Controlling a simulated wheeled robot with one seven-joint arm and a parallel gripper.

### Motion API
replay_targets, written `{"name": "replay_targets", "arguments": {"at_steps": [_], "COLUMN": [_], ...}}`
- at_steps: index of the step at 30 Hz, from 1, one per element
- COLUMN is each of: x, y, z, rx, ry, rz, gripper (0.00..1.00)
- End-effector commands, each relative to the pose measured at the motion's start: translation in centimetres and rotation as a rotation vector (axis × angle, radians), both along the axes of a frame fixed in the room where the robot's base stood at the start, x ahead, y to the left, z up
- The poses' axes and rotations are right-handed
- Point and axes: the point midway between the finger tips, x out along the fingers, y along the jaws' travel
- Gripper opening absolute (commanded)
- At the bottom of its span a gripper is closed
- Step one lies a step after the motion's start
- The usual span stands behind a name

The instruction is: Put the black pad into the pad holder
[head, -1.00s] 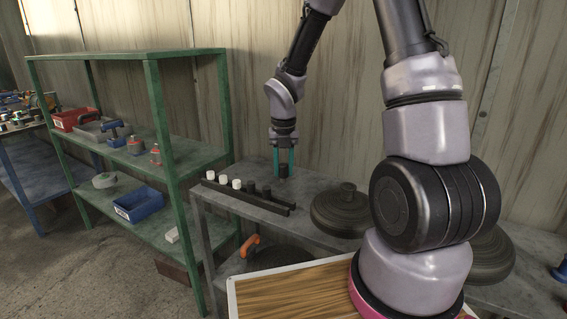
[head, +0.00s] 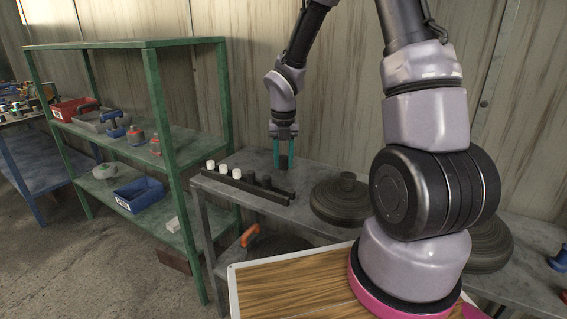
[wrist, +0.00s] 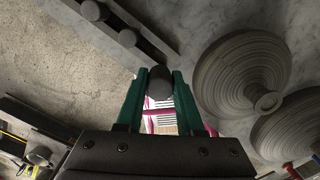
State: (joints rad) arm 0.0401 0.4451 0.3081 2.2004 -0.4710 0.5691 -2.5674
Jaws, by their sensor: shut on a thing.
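A black pad (head: 284,162) is a short dark cylinder held between the teal fingers of my gripper (head: 285,151). In the wrist view the pad (wrist: 160,82) shows between the fingertips of my gripper (wrist: 159,76). The pad holder (head: 262,191) is a long dark bar on the grey table. White pads (head: 236,174) stand in its left part, and black pads (head: 266,182) stand further right. The held pad appears behind the holder's right end. In the wrist view the holder (wrist: 112,25) lies beyond the fingertips, up and to the left. The exact gap is unclear.
A ribbed dark round dish (head: 340,203) stands on the table (head: 290,167) right of the holder; another (head: 488,246) is further right. A green shelf (head: 185,160) stands left, with a blue bin (head: 140,194). A wood-topped board (head: 290,288) is in front.

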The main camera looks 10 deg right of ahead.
Motion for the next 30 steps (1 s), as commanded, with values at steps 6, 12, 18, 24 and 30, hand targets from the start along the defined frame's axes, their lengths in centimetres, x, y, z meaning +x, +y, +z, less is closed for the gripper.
{"name": "replay_targets", "arguments": {"at_steps": [6,12,18,24,30], "x": [0.0,0.0,0.0,0.0,0.0], "y": [0.0,0.0,0.0,0.0,0.0], "z": [-0.5,-1.2,-1.8,-2.4,-3.0], "rx": [0.000,-0.001,-0.001,-0.001,0.000], "ry": [0.000,0.001,0.000,0.001,0.001], "rz": [0.001,-0.001,0.001,0.000,0.001], "gripper": [0.00,0.00,0.00,0.00,0.00]}}
